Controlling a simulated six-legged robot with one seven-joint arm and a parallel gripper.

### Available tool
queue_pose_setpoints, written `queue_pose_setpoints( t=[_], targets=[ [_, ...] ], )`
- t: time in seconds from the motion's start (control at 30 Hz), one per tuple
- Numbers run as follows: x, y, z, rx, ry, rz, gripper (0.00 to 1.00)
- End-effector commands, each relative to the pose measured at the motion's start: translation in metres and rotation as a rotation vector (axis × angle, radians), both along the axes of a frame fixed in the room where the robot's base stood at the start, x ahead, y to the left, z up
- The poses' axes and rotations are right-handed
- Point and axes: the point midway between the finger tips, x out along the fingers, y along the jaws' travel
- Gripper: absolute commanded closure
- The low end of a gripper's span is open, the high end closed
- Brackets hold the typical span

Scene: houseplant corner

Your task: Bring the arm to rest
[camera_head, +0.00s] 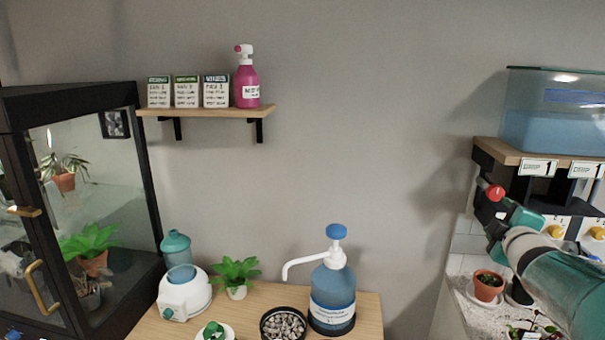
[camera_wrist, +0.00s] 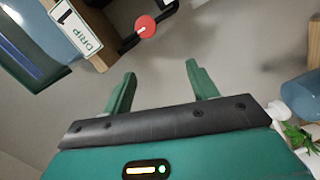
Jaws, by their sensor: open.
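My gripper (camera_wrist: 160,72) shows in the wrist view with its two green fingers spread apart and only grey wall seen between them. In the head view my gripper (camera_head: 497,228) is at the right, on the end of my teal arm that reaches in from the lower right corner. It is in the air in front of the wall, just below a red knob (camera_head: 495,192) under the right shelf. The red knob also shows in the wrist view (camera_wrist: 145,27), beyond the fingers and apart from them as far as I can see.
A wooden shelf (camera_head: 489,150) with a water tank (camera_head: 552,118) is above my gripper. A potted succulent (camera_head: 488,287) stands below it. A blue pump bottle (camera_head: 333,297) stands on the table at centre. A glass cabinet (camera_head: 108,185) is at left. The middle wall area is clear.

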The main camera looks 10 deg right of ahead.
Motion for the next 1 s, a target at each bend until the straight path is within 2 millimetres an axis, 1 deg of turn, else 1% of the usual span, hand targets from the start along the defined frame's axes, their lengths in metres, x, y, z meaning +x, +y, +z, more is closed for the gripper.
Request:
queue_pose_setpoints(
  t=[0.03,0.17,0.2,0.27,0.3,0.37,0.4,0.47,0.5,0.6,0.7,0.8,1.0],
  targets=[
    [-0.004,0.026,0.001,0.102,-0.001,-0.023,0.42],
    [-0.023,0.087,-0.017,0.392,0.042,-0.101,0.42],
    [-0.031,0.107,-0.024,0.48,0.064,-0.122,0.42],
    [-0.046,0.139,-0.037,0.607,0.106,-0.154,0.42],
    [-0.057,0.161,-0.047,0.69,0.14,-0.175,0.42],
    [-0.077,0.195,-0.062,0.808,0.199,-0.207,0.42],
    [-0.092,0.216,-0.072,0.879,0.245,-0.229,0.42],
    [-0.115,0.246,-0.086,0.976,0.313,-0.261,0.42],
    [-0.131,0.265,-0.096,1.031,0.362,-0.283,0.42],
    [-0.167,0.303,-0.114,1.135,0.469,-0.333,0.42],
    [-0.192,0.325,-0.126,1.194,0.546,-0.371,0.42],
    [-0.205,0.335,-0.131,1.218,0.583,-0.392,0.42],
    [-0.206,0.335,-0.132,1.22,0.586,-0.394,0.42]
  ],
)
